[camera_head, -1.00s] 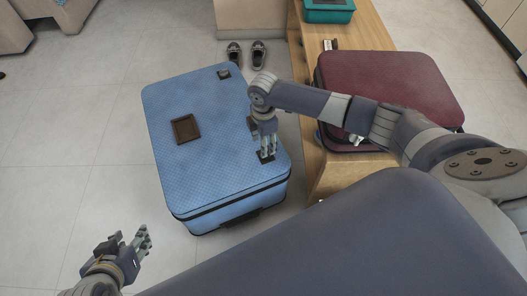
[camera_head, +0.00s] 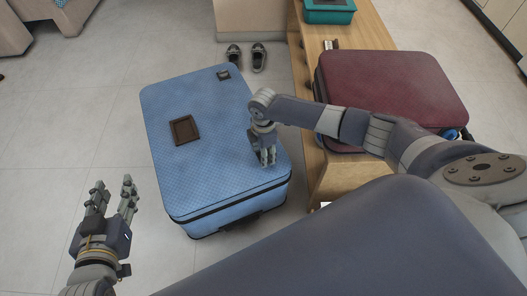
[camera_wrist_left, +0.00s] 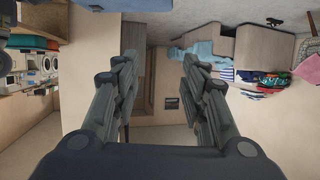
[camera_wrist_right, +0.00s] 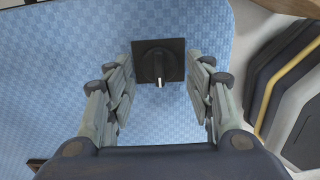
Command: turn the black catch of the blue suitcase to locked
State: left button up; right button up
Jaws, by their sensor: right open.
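The blue suitcase (camera_head: 205,165) lies flat on the floor with its checked lid up. Its black catch (camera_wrist_right: 150,52) shows in the right wrist view as a dark square plate with a round knob; the knob's white tip points toward my right palm. My right gripper (camera_head: 266,163) is over the near right part of the lid and hides the catch in the head view. In the right wrist view the right fingers (camera_wrist_right: 160,85) are open, one on each side of the catch, without visible contact. My left gripper (camera_head: 112,190) is open and empty, left of the suitcase.
A brown square patch (camera_head: 184,130) and a small dark fitting (camera_head: 223,74) are on the lid. A wooden bench (camera_head: 335,180) with a dark red suitcase (camera_head: 390,90) stands at the right. Shoes (camera_head: 259,57) lie beyond the suitcase. The floor at the left is clear.

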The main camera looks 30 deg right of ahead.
jog(key=c, duration=1)
